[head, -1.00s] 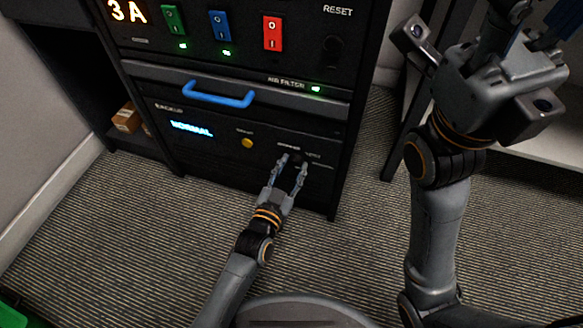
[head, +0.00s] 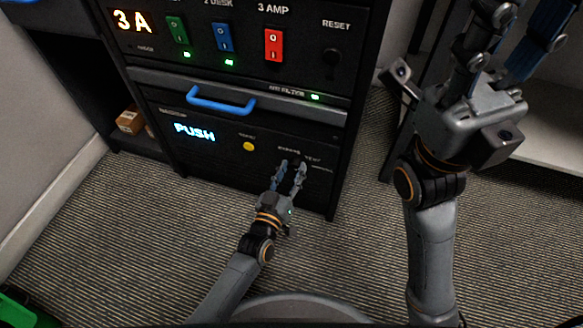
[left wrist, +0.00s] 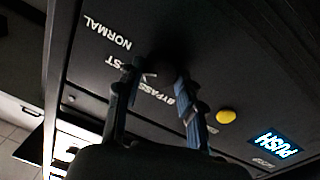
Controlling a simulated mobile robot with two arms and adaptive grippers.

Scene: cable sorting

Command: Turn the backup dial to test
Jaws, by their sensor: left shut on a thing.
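The backup panel (head: 225,165) is the low black front of the cabinet. Its blue display (head: 194,132) reads PUSH, and it also shows in the left wrist view (left wrist: 275,145). My left gripper (head: 291,166) is at the panel's right part, shut on the dark dial. In the left wrist view the dial (left wrist: 165,68) is between the fingers, mostly hidden and very dark. The labels NORMAL, TEST and BYPASS surround it, TEST partly covered by a finger. Which label the dial points at I cannot tell. A yellow button (head: 248,146) is left of the gripper.
Above the panel are a drawer with a blue handle (head: 221,101) and green, blue and red switches (head: 274,45). My right gripper (head: 506,40) is raised at the upper right, fingers apart, empty.

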